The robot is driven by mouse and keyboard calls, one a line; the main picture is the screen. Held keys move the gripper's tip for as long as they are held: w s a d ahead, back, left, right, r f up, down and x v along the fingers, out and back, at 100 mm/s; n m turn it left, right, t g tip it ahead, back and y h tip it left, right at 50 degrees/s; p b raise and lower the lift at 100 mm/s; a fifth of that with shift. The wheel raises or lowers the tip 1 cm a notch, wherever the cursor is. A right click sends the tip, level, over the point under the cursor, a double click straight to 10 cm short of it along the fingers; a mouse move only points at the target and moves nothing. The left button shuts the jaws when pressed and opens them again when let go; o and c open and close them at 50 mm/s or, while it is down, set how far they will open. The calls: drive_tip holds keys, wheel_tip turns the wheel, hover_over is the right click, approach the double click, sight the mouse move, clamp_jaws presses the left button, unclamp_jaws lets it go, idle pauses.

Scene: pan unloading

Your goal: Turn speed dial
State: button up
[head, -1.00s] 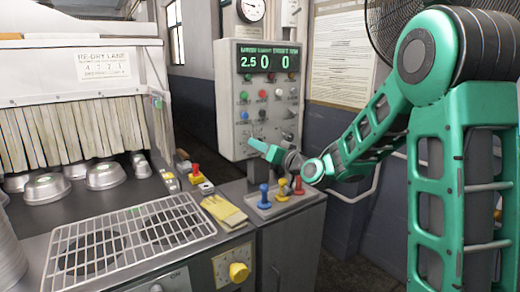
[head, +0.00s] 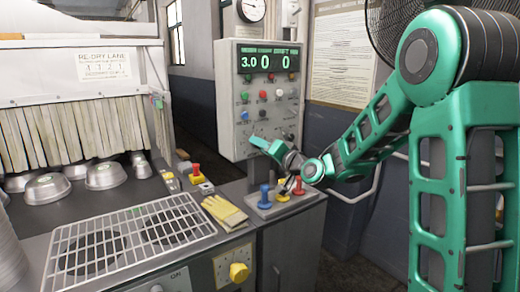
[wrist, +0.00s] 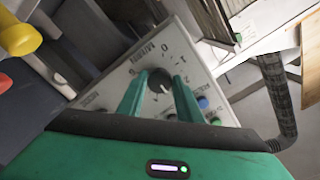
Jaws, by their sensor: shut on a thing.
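In the wrist view, the dark round speed dial (wrist: 161,77) sits on a pale panel (wrist: 190,66) with a numbered scale. My gripper (head: 257,142) is at the lower part of the box in the head view. In the wrist view my gripper (wrist: 158,86) is shut on the dial, one green finger on each side. The gripper hides the dial in the head view.
Blue, yellow and red levers (head: 265,197) stand on the cabinet below my gripper. Yellow gloves (head: 224,213) lie by the wire rack (head: 130,232). Coloured buttons (head: 244,96) are on the box above my gripper. Metal pans (head: 104,176) sit at the left.

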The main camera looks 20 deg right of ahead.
drive_tip(key=o, duration=1)
drive_tip(key=shift+d, duration=0.1)
drive_tip(key=shift+o, duration=0.2)
drive_tip(key=v, duration=1)
drive_tip(key=shift+s+d, duration=0.15)
drive_tip(key=shift+s, duration=0.15)
drive_tip(key=s+d+f+n+g+h, duration=0.2)
drive_tip(key=s+d+f+g, duration=0.1)
drive_tip(key=s+f+g, duration=0.3)
drive_tip(key=s+d+f+n+g+h, duration=0.1)
drive_tip(key=s+d+f+g, duration=0.2)
drive_tip(key=s+f, duration=0.45)
drive_tip(key=s+d+m+g+h, duration=0.1)
drive_tip(key=s+d+m+g, duration=0.1)
drive_tip(key=s, duration=1)
drive_tip(key=s+d+f+m+g+h, duration=0.1)
drive_tip(key=s+d+g, duration=0.4)
drive_tip(key=s, duration=0.8)
drive_tip(key=shift+s+d+f+m+g, duration=0.2)
drive_tip(key=shift+s+f+m+g, duration=0.1)
drive_tip(key=shift+m+g, duration=0.3)
